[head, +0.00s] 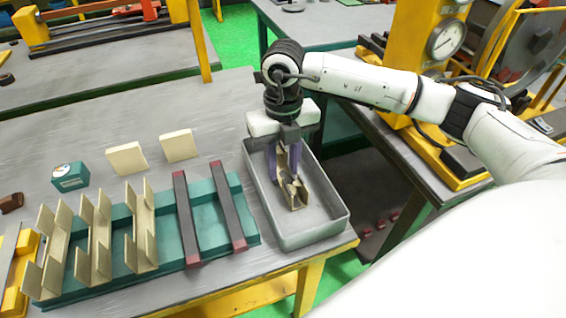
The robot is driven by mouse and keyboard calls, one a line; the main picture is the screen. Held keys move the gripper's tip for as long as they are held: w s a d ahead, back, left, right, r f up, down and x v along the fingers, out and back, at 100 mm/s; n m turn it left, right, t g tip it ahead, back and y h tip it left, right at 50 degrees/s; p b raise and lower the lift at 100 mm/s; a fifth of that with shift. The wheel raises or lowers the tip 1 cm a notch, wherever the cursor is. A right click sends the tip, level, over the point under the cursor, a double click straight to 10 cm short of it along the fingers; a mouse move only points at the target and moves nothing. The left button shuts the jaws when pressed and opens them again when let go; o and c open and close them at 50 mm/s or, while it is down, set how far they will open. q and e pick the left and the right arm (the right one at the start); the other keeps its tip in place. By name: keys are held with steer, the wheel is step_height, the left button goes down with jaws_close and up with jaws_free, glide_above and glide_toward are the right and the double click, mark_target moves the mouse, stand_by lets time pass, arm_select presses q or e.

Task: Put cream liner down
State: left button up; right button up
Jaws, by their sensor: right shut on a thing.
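The cream liner (296,197) is a folded cream channel piece inside the grey tray (322,233) at the right end of the bench. My right gripper (286,172) points down into the tray and is shut on the liner. The liner is tilted and looks low in the tray; I cannot tell whether it touches the floor of the tray. The fingers hide part of it. My left gripper is not in view.
A teal block (208,222) left of the tray holds several upright cream liners and two dark red-edged bars (186,218). Two cream pads (179,146) and a small teal box (70,177) lie behind it. Yellow machinery with a gauge (446,40) stands at the right.

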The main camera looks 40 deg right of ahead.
mark_target(283, 175)
steer(key=shift+f, duration=0.1)
steer(key=o, duration=0.8)
step_height(283, 175, up, 12)
steer(key=b, duration=0.1)
